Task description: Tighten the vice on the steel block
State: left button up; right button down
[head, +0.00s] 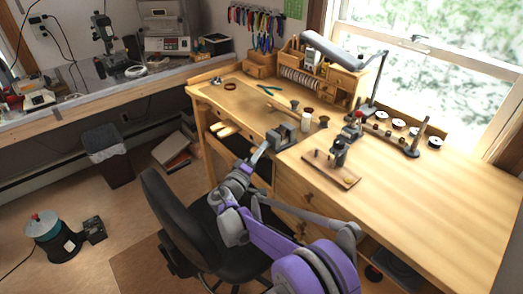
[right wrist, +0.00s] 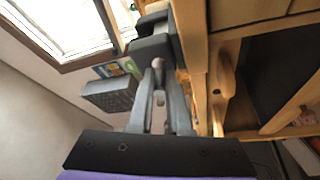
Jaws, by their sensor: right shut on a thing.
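The grey vice (head: 282,136) is at the front edge of the wooden workbench, left of its middle. It also shows at the top of the right wrist view (right wrist: 152,48) as a dark body. My right gripper (head: 262,150) reaches the vice from the front. In the right wrist view its fingers (right wrist: 160,80) close around the vice's handle (right wrist: 158,66), a slim grey bar with a rounded end. The steel block cannot be told apart clearly from the vice's jaws in the head view. My left gripper is not in view.
A small board with a dark tool (head: 337,165) lies right of the vice. Pliers (head: 269,90) and small pots lie behind it. A lamp (head: 335,50) arches over the bench. A black chair (head: 185,225) stands close to my right arm.

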jog(key=shift+a+f+m, duration=0.1)
jog(key=shift+m, duration=0.5)
jog(key=c, duration=0.8)
grip_release()
jog(key=shift+a, duration=0.1)
jog(key=shift+c, duration=0.2)
notch_tip(320, 180, up, 10)
jog(key=shift+r, duration=0.1)
